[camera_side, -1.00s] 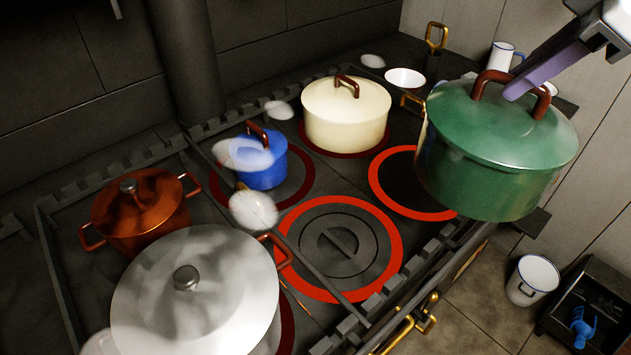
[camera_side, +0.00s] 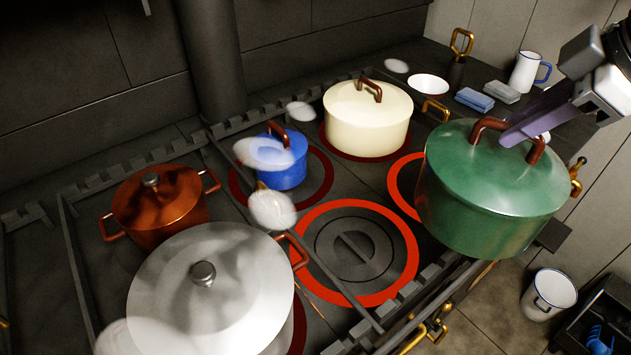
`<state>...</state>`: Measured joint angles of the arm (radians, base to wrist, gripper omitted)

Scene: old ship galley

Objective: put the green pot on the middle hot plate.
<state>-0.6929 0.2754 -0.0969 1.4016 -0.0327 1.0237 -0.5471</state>
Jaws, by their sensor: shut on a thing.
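The green pot (camera_side: 490,195) with a brown lid handle hangs upright from my gripper (camera_side: 510,133). My gripper's purple fingers are shut on the lid handle. The pot is above the stove's right front, partly covering the right front hot plate (camera_side: 396,190). The middle hot plate (camera_side: 352,250), in the front row with a bright red ring, is bare and lies left of the pot. The pot's exact height above the stove is hard to tell.
A large white pot (camera_side: 205,290) stands left of the middle plate, its brown handle reaching toward the ring. Behind are a copper pot (camera_side: 160,210), blue pot (camera_side: 285,165) and cream pot (camera_side: 367,120). Blurry whitish wisps (camera_side: 272,210) float over the stove. A raised front rail (camera_side: 440,285) edges it.

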